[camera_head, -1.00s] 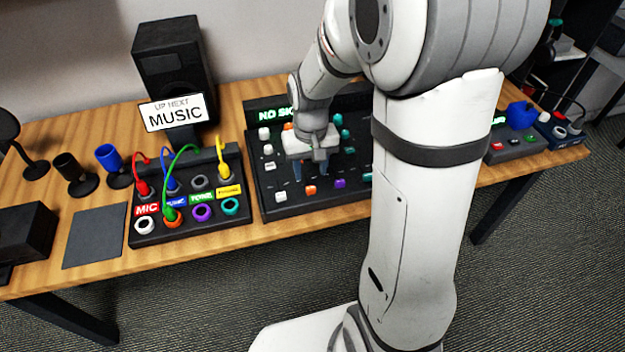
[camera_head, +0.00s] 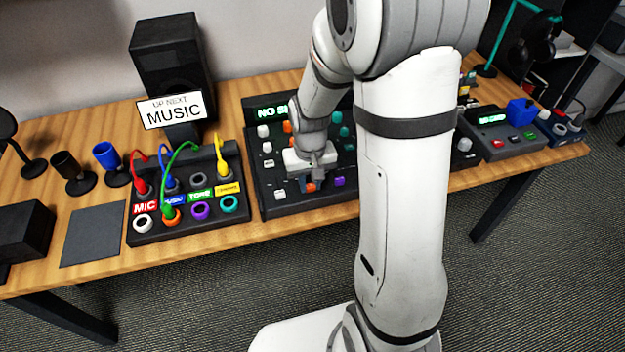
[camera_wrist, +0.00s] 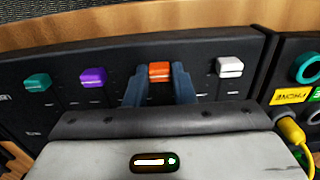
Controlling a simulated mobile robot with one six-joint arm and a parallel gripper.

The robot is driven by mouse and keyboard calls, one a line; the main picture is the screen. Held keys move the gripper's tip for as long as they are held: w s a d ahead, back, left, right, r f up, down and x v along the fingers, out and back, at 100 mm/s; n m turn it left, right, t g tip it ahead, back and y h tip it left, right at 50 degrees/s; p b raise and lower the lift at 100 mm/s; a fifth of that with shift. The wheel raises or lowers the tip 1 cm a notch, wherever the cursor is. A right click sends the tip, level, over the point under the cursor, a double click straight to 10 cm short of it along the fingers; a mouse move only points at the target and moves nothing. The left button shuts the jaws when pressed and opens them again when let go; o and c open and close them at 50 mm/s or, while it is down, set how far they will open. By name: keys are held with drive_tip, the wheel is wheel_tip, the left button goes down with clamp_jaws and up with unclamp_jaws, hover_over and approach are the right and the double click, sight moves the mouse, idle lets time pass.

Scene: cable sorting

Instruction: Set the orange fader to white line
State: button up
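The orange fader cap (camera_wrist: 159,71) is in the wrist view, on the dark mixer panel, with a pale stripe on its front. My gripper (camera_wrist: 160,80) has its two blue fingers apart, one on each side of the cap with small gaps visible. In the head view the gripper (camera_head: 310,180) is low over the mixer's front row, and the orange cap (camera_head: 310,188) shows only partly beside the fingers. The white line by the orange fader cannot be made out; the fingers and gripper body cover much of its track.
In the wrist view a white fader (camera_wrist: 229,67) is to the right, and purple (camera_wrist: 94,77) and teal (camera_wrist: 37,82) faders are to the left. In the head view a patch box (camera_head: 185,238) with plugged cables stands left of the mixer (camera_head: 268,205).

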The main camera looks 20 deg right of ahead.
clamp_jaws()
drive_tip(key=shift+w, duration=2.3)
drive_tip(key=o, duration=0.5)
unclamp_jaws()
wheel_tip(320, 180, up, 8)
drive_tip(key=shift+p, duration=0.45)
